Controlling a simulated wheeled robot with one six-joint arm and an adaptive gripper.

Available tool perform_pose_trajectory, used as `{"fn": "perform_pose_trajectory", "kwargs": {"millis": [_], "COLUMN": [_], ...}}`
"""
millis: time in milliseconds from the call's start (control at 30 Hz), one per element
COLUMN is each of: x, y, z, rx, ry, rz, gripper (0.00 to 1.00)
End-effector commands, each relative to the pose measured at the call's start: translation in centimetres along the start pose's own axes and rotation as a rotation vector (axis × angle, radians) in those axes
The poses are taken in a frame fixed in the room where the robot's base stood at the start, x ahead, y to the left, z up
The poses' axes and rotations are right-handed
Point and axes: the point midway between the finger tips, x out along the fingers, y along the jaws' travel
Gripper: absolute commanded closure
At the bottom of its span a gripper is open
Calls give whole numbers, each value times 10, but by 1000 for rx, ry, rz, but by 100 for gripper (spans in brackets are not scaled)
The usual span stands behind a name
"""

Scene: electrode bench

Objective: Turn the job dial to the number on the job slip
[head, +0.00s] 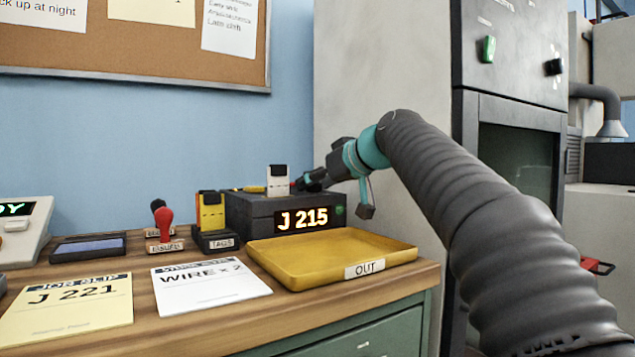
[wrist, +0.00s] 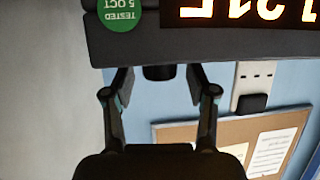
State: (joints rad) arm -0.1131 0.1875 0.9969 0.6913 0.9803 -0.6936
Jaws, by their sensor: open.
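The job slip (head: 66,305) lies on the bench at the front left and reads J 221. A dark box (head: 255,208) stands at the back of the bench. Its lit display (head: 302,219) reads J 215; the wrist view shows part of the display (wrist: 238,12) upside down. My gripper (head: 309,181) is at the right end of the box top. In the wrist view my gripper (wrist: 159,80) is open, with a finger on each side of a short dark knob (wrist: 159,73), seemingly the dial. I cannot tell whether the fingers touch it.
A yellow OUT tray (head: 330,252) sits in front of the box. A WIRE x 2 card (head: 208,286), a red-handled stamp (head: 164,228) and a yellow tag holder (head: 211,215) are to the left. A grey cabinet (head: 385,60) stands close on the right.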

Motion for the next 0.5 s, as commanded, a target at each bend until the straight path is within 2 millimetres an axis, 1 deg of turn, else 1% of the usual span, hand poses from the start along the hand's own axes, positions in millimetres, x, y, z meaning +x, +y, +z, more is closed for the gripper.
{"fn": "perform_pose_trajectory", "kwargs": {"millis": [100, 133, 333, 367, 500], "x": [0, 0, 0, 0, 0], "y": [0, 0, 0, 0, 0], "z": [0, 0, 0, 0, 0], "rx": [0, 0, 0, 0, 1], "ry": [0, 0, 0, 0, 0], "rz": [0, 0, 0, 0, 2], "gripper": [43, 48, 98, 100, 100]}}
